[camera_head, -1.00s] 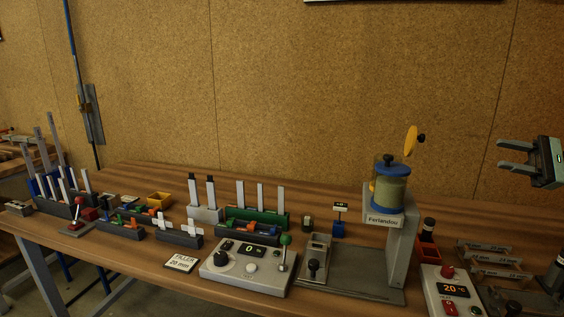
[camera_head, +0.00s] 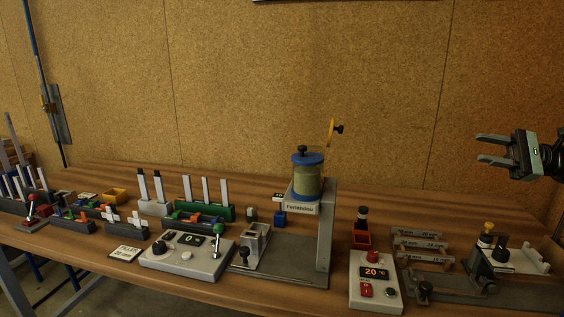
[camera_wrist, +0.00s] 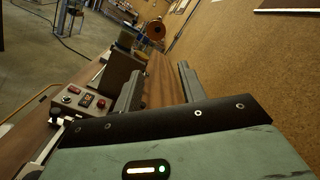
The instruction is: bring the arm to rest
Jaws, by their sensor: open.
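My gripper (camera_head: 484,148) is at the right of the head view, raised above the right end of the workbench (camera_head: 120,178). Its two fingers point left and stand apart, with nothing between them. In the wrist view my gripper (camera_wrist: 158,85) also shows both fingers spread and empty, with the bench top beyond them. It touches nothing that I can see.
A Ferlandou stand with a blue-lidded jar (camera_head: 307,178) rises mid-bench, left of my gripper. Below my gripper are a red-buttoned 20 °C control box (camera_head: 374,272) and metal gauge strips (camera_head: 417,243). A corkboard wall (camera_head: 280,80) stands behind. The air around my gripper looks clear.

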